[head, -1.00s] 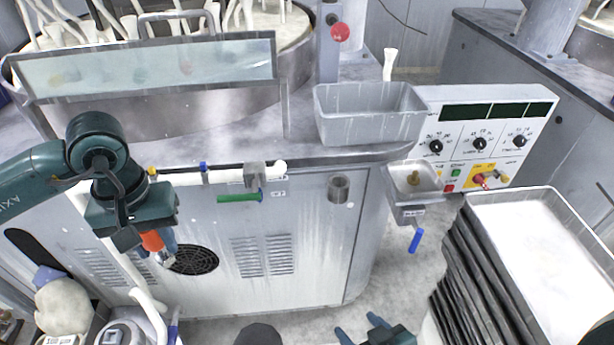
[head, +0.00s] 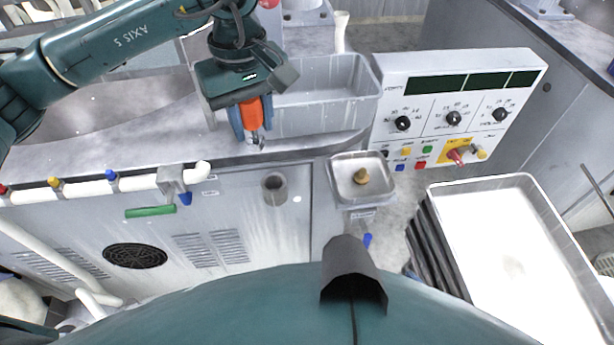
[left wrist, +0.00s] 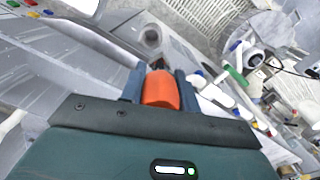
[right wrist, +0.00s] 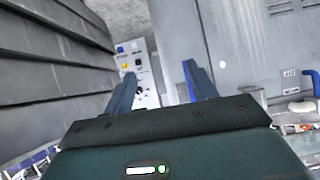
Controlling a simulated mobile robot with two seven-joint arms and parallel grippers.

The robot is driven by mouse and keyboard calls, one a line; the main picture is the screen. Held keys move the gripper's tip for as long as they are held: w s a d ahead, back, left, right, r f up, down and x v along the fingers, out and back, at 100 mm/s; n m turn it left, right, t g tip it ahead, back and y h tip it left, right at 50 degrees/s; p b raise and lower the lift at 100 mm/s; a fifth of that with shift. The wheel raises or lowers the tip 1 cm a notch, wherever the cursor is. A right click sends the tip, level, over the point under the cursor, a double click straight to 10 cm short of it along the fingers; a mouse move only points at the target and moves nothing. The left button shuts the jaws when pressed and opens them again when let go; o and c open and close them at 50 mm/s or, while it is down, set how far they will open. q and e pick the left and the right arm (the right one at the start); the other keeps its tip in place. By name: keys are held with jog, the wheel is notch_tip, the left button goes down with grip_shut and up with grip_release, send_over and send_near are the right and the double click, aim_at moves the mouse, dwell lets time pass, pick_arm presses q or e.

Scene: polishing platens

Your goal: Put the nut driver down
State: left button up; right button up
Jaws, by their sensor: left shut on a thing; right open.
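The nut driver (head: 252,113) has an orange handle, with a short metal end showing below it. My left gripper (head: 251,125) is shut on the handle and holds it roughly upright, in front of the grey bin by the counter's front edge in the head view. In the left wrist view, the orange handle of the nut driver (left wrist: 160,91) sits between the two blue fingers of my left gripper (left wrist: 159,84). My right gripper (right wrist: 161,88) is open and empty in the right wrist view. It is not in the head view.
The grey bin (head: 330,118) stands on the counter (head: 150,138). A cup-like holder (head: 275,188) is on the cabinet front. A small metal tray (head: 345,188) with a brass piece (head: 361,177) sits beside the control panel (head: 450,110). A stack of trays (head: 500,250) stands at right.

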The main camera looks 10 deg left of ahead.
pick_arm(q)
jog(key=shift+w+d+r, duration=0.25)
jog(key=shift+w+d, duration=0.15)
jog(key=shift+d, duration=0.15)
jog(key=f, duration=0.3)
jog(key=f+p, duration=0.1)
jog(key=f, duration=0.2)
jog(key=f+p, duration=0.1)
jog(key=f, duration=0.2)
jog(key=shift+w+d, duration=0.1)
jog(key=shift+d, duration=0.15)
jog(key=shift+f, duration=0.35)
jog(key=shift+f+b, duration=0.3)
jog(key=shift+f, duration=0.05)
jog(key=shift+w+f+b, duration=0.1)
jog(key=shift+f+b, duration=0.25)
jog(key=shift+b, duration=0.25)
jog(key=o, duration=1.1)
jog(key=shift+r+p, duration=0.6)
jog(key=shift+p, duration=0.2)
notch_tip(320, 180, up, 12)
jog(key=b, duration=0.2)
pick_arm(e)
jog(key=shift+w+d, duration=0.2)
jog(key=shift+d, duration=0.1)
